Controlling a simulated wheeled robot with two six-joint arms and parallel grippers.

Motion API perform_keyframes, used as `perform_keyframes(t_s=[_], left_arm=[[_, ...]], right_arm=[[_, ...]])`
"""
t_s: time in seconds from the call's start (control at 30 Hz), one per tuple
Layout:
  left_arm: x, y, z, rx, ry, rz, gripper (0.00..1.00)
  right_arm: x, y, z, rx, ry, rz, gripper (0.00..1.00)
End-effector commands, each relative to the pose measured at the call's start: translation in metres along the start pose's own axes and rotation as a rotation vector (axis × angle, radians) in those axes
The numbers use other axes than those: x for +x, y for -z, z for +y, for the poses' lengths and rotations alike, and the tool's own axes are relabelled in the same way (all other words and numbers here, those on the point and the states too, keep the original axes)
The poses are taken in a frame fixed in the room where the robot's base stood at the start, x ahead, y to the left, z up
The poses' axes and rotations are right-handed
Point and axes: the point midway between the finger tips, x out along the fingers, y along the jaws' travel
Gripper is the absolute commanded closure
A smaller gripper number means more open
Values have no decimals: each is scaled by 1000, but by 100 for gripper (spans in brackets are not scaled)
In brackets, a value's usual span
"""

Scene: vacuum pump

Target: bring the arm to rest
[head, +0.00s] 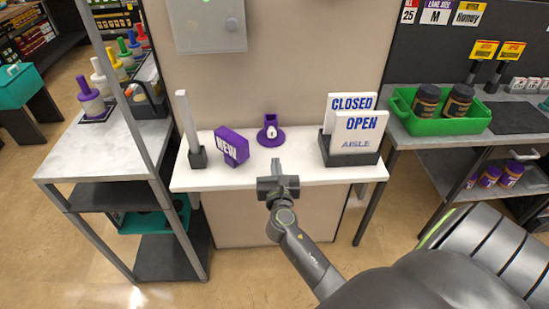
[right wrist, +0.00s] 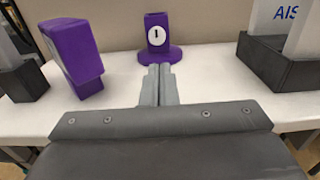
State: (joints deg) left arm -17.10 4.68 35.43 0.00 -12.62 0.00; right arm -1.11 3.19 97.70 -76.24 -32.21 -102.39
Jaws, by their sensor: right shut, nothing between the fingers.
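My right gripper (head: 276,165) is over the middle of the white shelf (head: 300,174), with its fingers pointing to the wall. In the right wrist view its two grey fingers (right wrist: 159,84) are together with nothing between them. A purple holder with a round base and a white number 1 disc (head: 271,132) stands just beyond the fingertips. It also shows in the right wrist view (right wrist: 158,38), upright; whether the fingertips touch its base I cannot tell. My left gripper is not in view.
A purple NEW sign (head: 232,147) and a grey post in a black base (head: 190,130) stand left on the shelf. A black holder (head: 350,158) with CLOSED and OPEN signs stands right. A green tray (head: 407,122) with dark jars is on the right table. A grey table (head: 90,160) is at left.

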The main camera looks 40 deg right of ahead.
Motion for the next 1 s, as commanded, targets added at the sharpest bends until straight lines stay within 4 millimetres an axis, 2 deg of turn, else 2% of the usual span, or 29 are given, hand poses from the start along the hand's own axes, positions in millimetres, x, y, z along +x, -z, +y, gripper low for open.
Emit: perform_keyframes(t_s=[0.1,0.23,0.53,0.63,0.77,0.9,1.0], left_arm=[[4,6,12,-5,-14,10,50],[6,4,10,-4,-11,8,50],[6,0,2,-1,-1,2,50],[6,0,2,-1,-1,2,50],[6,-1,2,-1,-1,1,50],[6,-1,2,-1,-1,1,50],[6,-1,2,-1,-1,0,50]], right_arm=[[-20,2,0,3,2,2,100],[-35,2,0,1,1,2,100],[-42,0,0,2,1,1,100],[-44,1,-8,58,21,14,100],[-55,8,-35,308,105,69,100],[-80,24,-76,744,267,156,100],[-103,36,-98,1058,404,216,100]])
